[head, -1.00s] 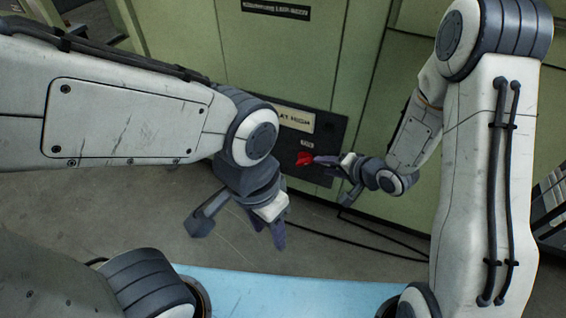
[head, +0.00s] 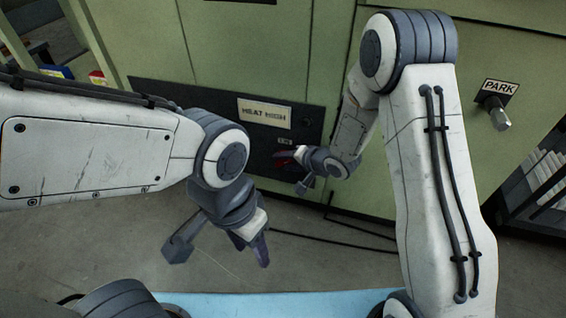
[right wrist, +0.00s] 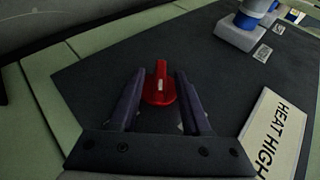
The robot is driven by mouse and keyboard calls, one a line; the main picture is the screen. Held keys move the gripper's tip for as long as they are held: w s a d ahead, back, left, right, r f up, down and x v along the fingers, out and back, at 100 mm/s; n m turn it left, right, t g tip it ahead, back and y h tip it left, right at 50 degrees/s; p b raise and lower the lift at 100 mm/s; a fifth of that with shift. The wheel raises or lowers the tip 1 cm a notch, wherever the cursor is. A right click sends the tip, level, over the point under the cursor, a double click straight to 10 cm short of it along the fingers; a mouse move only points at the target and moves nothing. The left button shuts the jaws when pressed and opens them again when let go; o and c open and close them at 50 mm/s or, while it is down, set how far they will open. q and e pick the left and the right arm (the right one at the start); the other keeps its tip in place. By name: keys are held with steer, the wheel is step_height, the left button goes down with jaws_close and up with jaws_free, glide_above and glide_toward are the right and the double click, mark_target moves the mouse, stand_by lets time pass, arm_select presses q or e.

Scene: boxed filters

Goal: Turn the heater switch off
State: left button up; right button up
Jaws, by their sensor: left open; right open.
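The heater switch is a red knob (right wrist: 160,88) with a pale mark, on a dark panel. In the right wrist view it sits between the two fingers of my right gripper (right wrist: 158,90), with a gap on each side. My right gripper is open and shows in the head view close against the panel, largely covering the knob there. A plate reading HEAT HIGH (head: 265,114) is fixed on the panel above the knob; it also shows in the right wrist view (right wrist: 275,132). My left gripper (head: 220,250) is open and empty, low and away from the panel.
The panel is on a green cabinet (head: 250,45). A grey knob (head: 496,112) under a PARK label (head: 499,87) is on the right. A grey block with a blue part (right wrist: 242,30) is near the panel's far end. Cables lie on the floor.

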jaws_close()
steer(key=shift+a, duration=0.1)
steer(key=shift+y, duration=0.4)
steer(key=shift+s+f+t+y+p, duration=0.1)
steer(key=shift+t+y+p, duration=0.2)
steer(key=shift+y+p, duration=0.15)
steer(key=shift+d+f+m+t+y, duration=0.15)
steer(key=shift+d+m+t+y, duration=0.1)
steer(key=shift+m+t+y, duration=0.25)
steer(key=shift+f+m+t+y, duration=0.2)
steer(key=shift+m+t+y, duration=0.15)
steer(key=shift+y, duration=0.6)
steer(key=shift+d+f+m+t+y, duration=0.1)
steer(key=shift+m+t+y, duration=0.35)
steer(key=shift+t+y, duration=0.6)
